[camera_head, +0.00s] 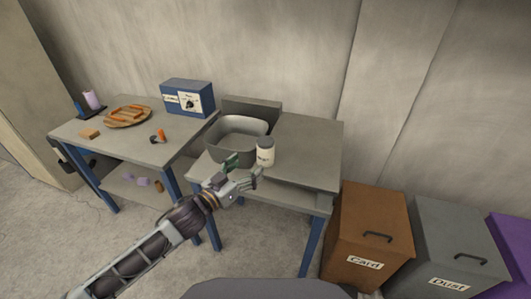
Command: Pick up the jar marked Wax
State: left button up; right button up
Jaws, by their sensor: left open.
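The label's lettering is too small to read for certain. My left gripper (246,170) is open and empty, close to the front left of the jar, at the table's front edge. I cannot tell whether a finger touches the jar. My right gripper is not in view.
A grey basin (218,152) is just behind my left gripper. The left table (180,137) holds a blue box (187,98), a round wooden tray (113,123) and small items. The right table's right half is clear. Bins marked Card (360,240) and Dust (447,250) stand on the floor at right.

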aim_at(261, 154)
pick_arm(q)
jog(key=shift+x, duration=2.85)
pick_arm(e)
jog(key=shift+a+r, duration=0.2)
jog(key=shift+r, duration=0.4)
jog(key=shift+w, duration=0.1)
pick_arm(q)
jog(key=shift+w+d, duration=0.15)
jog(key=shift+w, duration=0.05)
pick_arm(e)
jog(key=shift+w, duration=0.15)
